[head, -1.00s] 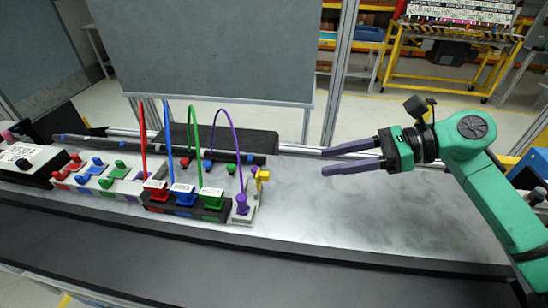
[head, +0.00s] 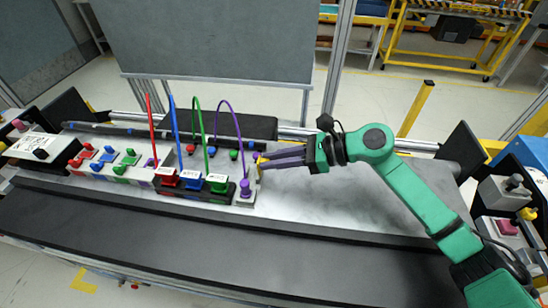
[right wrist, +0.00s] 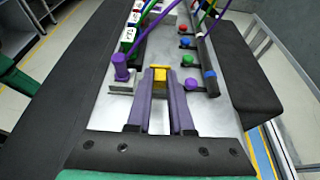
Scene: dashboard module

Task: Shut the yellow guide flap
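The yellow guide flap (head: 259,160) stands at the right end of the dashboard module, beside the purple plug (head: 245,187) and its grey block. In the right wrist view the yellow flap (right wrist: 159,76) sits between my two purple fingertips, which appear to touch it on both sides. My right gripper (head: 264,161) reaches in from the right, its fingers closer together than before, and looks shut on the flap. The fingers hide part of the flap in the head view. My left gripper is not in view.
Red (head: 167,176), blue (head: 190,179) and green (head: 217,183) plugs with upright cables stand left of the flap. A dark rail (head: 185,137) with coloured knobs runs behind. The grey worktop (head: 330,202) right of the module is clear beneath my arm.

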